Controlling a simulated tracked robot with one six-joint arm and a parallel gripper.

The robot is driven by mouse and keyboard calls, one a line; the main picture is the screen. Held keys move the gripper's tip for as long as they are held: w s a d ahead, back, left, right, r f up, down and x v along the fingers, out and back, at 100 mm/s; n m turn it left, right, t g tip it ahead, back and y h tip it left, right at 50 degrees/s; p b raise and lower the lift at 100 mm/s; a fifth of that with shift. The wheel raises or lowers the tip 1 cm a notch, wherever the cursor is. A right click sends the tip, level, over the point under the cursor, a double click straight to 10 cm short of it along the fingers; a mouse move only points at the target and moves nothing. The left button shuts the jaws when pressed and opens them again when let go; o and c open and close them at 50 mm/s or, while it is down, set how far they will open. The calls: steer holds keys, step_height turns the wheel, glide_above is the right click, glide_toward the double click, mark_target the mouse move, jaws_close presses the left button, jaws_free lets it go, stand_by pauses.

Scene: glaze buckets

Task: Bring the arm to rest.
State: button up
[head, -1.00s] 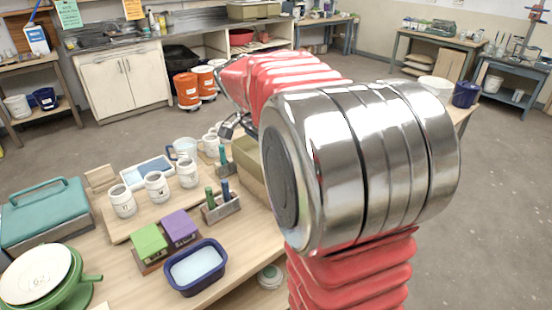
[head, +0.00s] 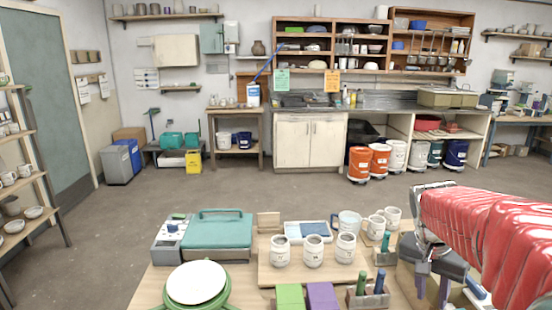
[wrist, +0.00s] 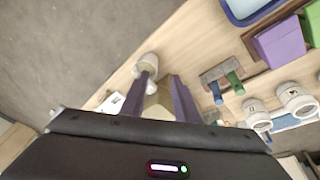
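My gripper (head: 433,284) is at the lower right of the head view, fingers pointing down over the right part of the wooden worktable. In the wrist view its two dark purple fingers (wrist: 163,78) stand apart with a gap between them, and I see nothing gripped. A white round item (wrist: 148,60) lies below, by the tip of the left finger; a pale beige surface shows between the fingers. My red-sleeved arm reaches in from the right edge of the head view.
Near the gripper are a tool holder (head: 366,300) with green and blue handles, and white labelled cups (head: 313,251). Purple (head: 322,297) and green (head: 289,297) blocks, a teal-lidded box (head: 217,232) and a white disc (head: 196,282) are farther left. Open floor (head: 230,185) lies beyond.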

steer(key=s+a+r+n+t+y, duration=0.1)
steer(key=s+a+n, duration=0.4)
steer(key=a, duration=0.5)
steer(key=s+a+n+t+y, duration=0.2)
steer(key=s+a+n, duration=0.3)
steer(key=s+a, duration=0.4)
steer(key=shift+s+a+r+t, duration=0.4)
steer(key=shift+a+t, duration=0.15)
steer(key=shift+t, duration=0.35)
